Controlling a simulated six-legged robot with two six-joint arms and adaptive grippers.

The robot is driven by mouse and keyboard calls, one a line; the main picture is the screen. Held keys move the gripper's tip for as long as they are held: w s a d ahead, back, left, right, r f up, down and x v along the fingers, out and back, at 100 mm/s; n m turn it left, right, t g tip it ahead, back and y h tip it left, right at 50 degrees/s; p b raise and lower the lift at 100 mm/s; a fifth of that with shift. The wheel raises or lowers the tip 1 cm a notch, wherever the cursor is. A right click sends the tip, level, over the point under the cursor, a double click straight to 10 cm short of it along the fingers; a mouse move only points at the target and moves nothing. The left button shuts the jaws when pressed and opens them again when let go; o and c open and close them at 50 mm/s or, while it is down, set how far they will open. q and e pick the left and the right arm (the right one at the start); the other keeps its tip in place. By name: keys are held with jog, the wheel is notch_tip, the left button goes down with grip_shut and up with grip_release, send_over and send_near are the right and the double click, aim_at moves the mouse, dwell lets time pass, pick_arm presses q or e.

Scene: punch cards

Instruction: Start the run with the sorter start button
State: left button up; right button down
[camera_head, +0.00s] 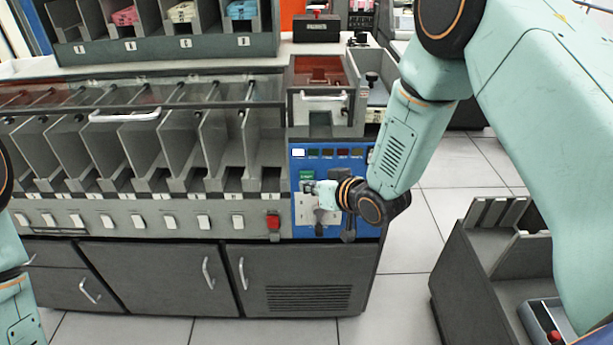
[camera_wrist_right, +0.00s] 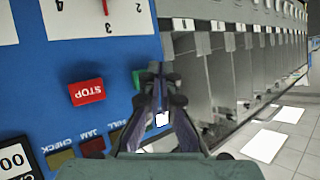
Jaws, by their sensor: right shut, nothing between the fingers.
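The sorter (camera_head: 130,218) is a long grey machine with a blue control panel (camera_head: 368,220) at its right end. A green button (camera_head: 307,174) is on the panel's left side, just above my right gripper's tips in the head view. My right gripper (camera_head: 308,187) is shut and empty, pointing at the panel. In the right wrist view, the green button (camera_wrist_right: 138,76) shows beside the closed fingertips (camera_wrist_right: 161,80), which partly hide it. I cannot tell whether they touch it. A red STOP button (camera_wrist_right: 87,91) is on the panel to the left. My left gripper is not in view.
A red button (camera_head: 273,221) is on the sorter's front rail, left of the panel. Card pockets (camera_head: 180,155) run along the sorter. A dark open bin (camera_head: 455,262) stands at the lower right. Tiled floor (camera_head: 415,235) lies between them.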

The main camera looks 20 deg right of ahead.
jog(key=shift+w, duration=0.1)
dwell(0.6)
jog(key=shift+w+d, duration=0.1)
jog(key=shift+w, duration=0.2)
